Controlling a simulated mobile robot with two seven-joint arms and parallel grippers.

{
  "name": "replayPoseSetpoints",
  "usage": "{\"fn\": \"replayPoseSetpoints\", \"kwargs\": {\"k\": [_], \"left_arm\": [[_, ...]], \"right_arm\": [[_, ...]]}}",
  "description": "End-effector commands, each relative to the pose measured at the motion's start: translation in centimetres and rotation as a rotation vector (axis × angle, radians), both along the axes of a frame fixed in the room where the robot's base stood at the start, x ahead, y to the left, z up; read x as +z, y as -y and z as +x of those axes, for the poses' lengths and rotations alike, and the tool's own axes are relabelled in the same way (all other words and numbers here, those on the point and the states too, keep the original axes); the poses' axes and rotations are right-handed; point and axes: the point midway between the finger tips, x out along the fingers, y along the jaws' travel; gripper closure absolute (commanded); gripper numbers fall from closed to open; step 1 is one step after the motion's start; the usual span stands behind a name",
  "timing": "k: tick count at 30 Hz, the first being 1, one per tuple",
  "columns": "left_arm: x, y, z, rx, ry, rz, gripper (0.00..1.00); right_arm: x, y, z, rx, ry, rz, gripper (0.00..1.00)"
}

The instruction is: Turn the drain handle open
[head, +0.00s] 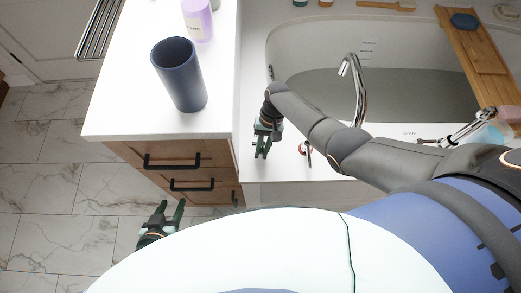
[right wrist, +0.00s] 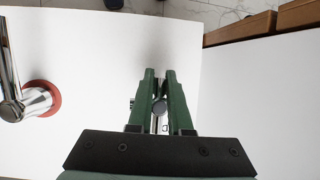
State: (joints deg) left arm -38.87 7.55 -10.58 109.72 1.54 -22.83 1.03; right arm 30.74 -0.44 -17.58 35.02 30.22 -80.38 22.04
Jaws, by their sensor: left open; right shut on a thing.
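My right gripper (head: 262,150) is over the white tub deck, just right of the vanity. In the right wrist view its green fingers (right wrist: 160,80) are shut on a small grey metal handle (right wrist: 159,107), which I take to be the drain handle. The fingers hide much of it, and I cannot tell how far it is turned. My left gripper (head: 172,213) is open and empty, low in front of the vanity drawers, away from the tub.
A chrome lever with a red ring (right wrist: 40,98) stands on the deck beside my right gripper. The chrome spout (head: 356,88) rises at the bathtub (head: 300,40). A dark blue cup (head: 180,75) and a purple bottle (head: 197,20) stand on the vanity (head: 125,115). A wooden tray (head: 465,40) spans the tub.

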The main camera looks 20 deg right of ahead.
Motion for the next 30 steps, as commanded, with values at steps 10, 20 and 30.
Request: {"fn": "replayPoseSetpoints", "kwargs": {"k": [10, 20, 30], "left_arm": [[-0.14, 0.24, 0.11, -0.004, -0.002, -0.002, 0.5], [-0.05, 0.31, 0.16, -0.005, 0.001, -0.004, 0.5], [0.01, 0.34, 0.22, -0.006, 0.003, -0.005, 0.5]], "right_arm": [[-0.09, 0.08, -0.15, 0.071, -0.001, 0.001, 1.0], [-0.08, 0.1, -0.15, 0.073, -0.001, 0.001, 1.0], [-0.05, 0.13, -0.09, 0.07, 0.0, 0.001, 0.53]]}}
